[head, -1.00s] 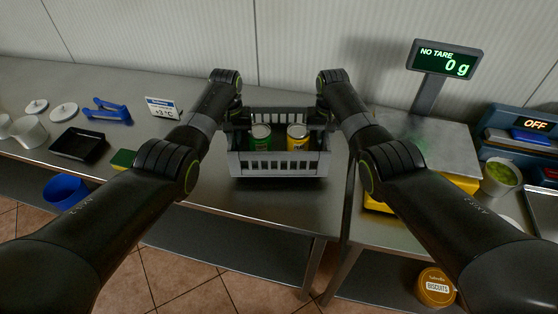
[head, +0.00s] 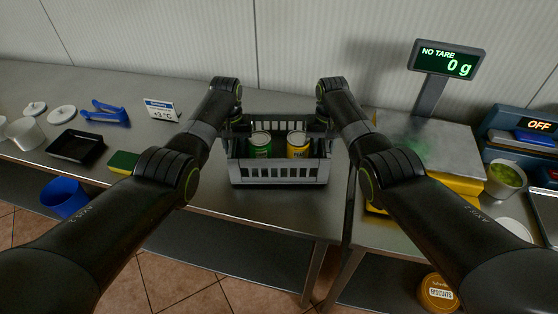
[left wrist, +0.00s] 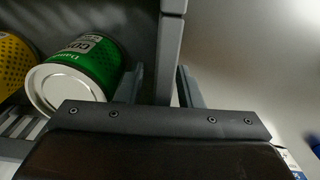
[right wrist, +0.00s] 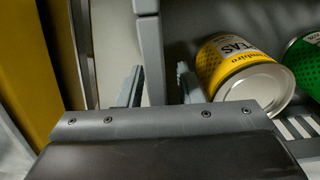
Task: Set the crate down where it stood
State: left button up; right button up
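The grey slatted crate (head: 279,183) is upright and level over the steel counter, close to its front edge, in the head view. I cannot tell whether its base touches the counter. It holds a green can (head: 260,147) and a yellow can (head: 298,147), both upright. My left gripper (left wrist: 160,88) is shut on the crate's left end wall, with one finger on each side. My right gripper (right wrist: 157,85) is shut on the right end wall in the same way. In the head view my arms partly hide both fingertips.
A weighing scale (head: 447,146) stands right of the crate, beyond a gap between counters. At left are a green-yellow sponge (head: 123,162), a black tray (head: 76,147), a blue tool (head: 105,111) and a price sign (head: 161,109). Bare counter (head: 235,202) shows in front of the crate.

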pick_arm(q)
notch_tip(320, 180, up, 12)
jog(key=shift+f, duration=0.1)
pick_arm(e)
jog(key=shift+r, duration=0.55)
notch_tip(320, 180, up, 11)
jog(key=shift+f, duration=0.1)
dwell(0.4)
